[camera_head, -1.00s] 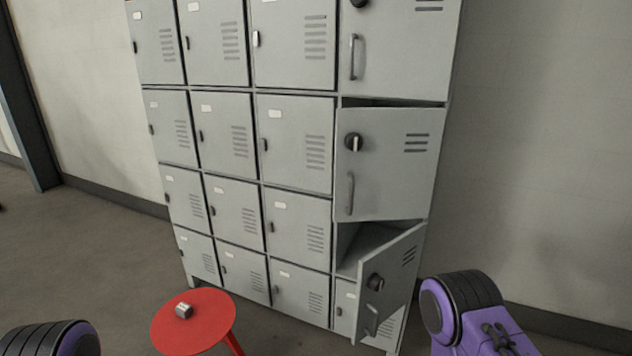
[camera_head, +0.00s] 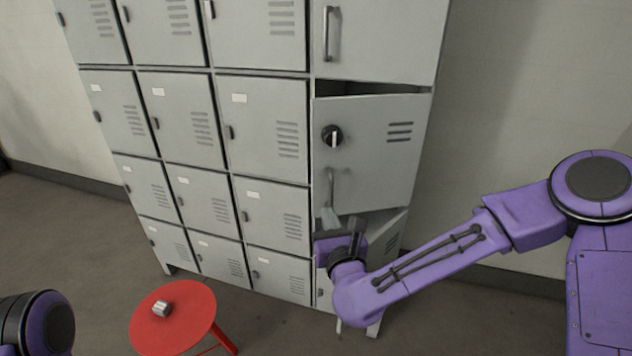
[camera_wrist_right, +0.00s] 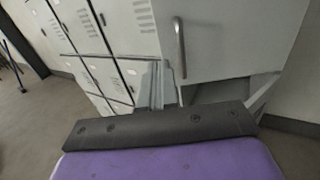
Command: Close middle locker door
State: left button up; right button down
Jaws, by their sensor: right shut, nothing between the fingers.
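The middle locker door (camera_head: 375,165) in the right column stands slightly ajar, with a dark gap along its top edge. It has a black knob (camera_head: 332,136) and a vertical handle (camera_head: 331,188). In the right wrist view the door (camera_wrist_right: 240,45) and its handle (camera_wrist_right: 181,48) fill the upper right. My right gripper (camera_head: 329,216) is shut and empty, in front of the door's lower left, by the handle's lower end. Its fingers also show in the right wrist view (camera_wrist_right: 158,85). I cannot tell whether they touch the door. My left gripper is out of view.
Below, another locker door (camera_head: 388,238) stands open, partly hidden by my right arm. A closed door (camera_head: 385,40) is above. Closed lockers (camera_head: 262,130) fill the left. A red stool (camera_head: 190,330) with a small metal object (camera_head: 162,309) stands in front. Floor at left is clear.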

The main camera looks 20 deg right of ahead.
aim_at(314, 178)
jog(key=w+p, duration=0.1)
jog(key=w, duration=0.3)
jog(key=w+p, duration=0.1)
jog(key=w, duration=0.3)
jog(key=w+d+p, duration=0.1)
jog(key=w+p, duration=0.1)
jog(key=w, duration=0.2)
jog(key=shift+w, duration=0.2)
jog(key=shift+w+d+f, duration=0.1)
jog(key=shift+w+f, duration=0.05)
jog(key=shift+w, duration=0.25)
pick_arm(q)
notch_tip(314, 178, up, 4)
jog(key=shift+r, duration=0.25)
